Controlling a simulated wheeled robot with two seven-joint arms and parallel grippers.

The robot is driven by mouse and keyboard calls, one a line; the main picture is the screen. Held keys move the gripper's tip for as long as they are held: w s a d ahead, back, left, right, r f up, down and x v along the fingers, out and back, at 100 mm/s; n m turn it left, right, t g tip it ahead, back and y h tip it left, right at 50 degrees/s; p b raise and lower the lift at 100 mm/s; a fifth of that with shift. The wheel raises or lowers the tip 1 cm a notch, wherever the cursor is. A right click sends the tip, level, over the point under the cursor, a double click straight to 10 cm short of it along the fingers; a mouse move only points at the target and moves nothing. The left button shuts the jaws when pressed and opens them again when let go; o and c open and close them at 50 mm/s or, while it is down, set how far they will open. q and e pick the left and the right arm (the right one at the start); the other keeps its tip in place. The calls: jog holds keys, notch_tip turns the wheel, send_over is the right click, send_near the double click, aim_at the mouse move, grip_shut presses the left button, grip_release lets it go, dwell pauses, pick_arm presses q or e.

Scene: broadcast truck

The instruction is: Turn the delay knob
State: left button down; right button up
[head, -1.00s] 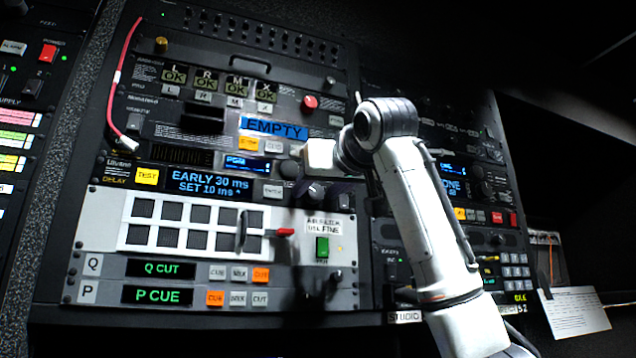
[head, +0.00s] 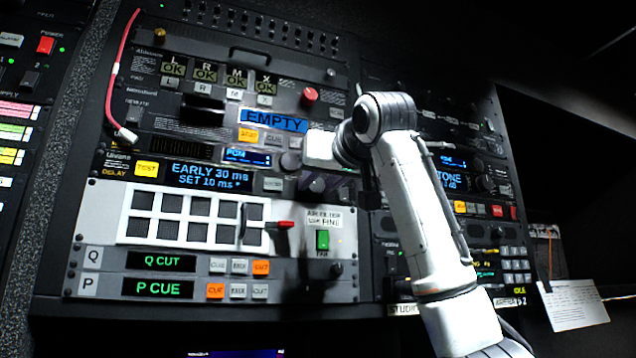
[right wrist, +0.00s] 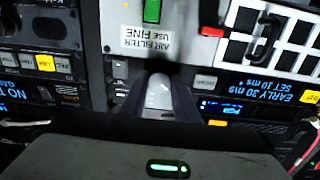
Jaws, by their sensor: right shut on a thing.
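The delay unit's blue display (head: 208,177) in the head view reads EARLY 30 ms, SET 10 ms, with a mark after it. The delay knob (head: 312,184) is to the right of this display, partly hidden by my gripper. My right gripper (head: 326,186) reaches it from the right, its dark fingers at the knob. In the right wrist view, the pale grey knob (right wrist: 158,94) sits between the two dark fingers of my right gripper (right wrist: 157,102), which is shut on it. My left gripper is in neither view.
A yellow TEST button (head: 146,168) is left of the display. A second knob (head: 291,162) sits just above the delay knob. Below are a panel with a red lever (head: 285,224) and a green switch (head: 322,240). A red cable (head: 114,75) hangs at left.

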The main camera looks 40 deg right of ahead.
jog(key=m, duration=1.6)
jog(key=shift+d, duration=0.1)
jog(key=m, duration=0.6)
jog(key=shift+f+y, duration=0.1)
jog(key=shift+y, duration=0.2)
dwell(0.3)
jog(key=o, duration=1.1)
jog(key=shift+c, duration=0.2)
jog(key=b+v, duration=0.3)
jog(key=v, duration=0.7)
jog(key=shift+s, duration=0.25)
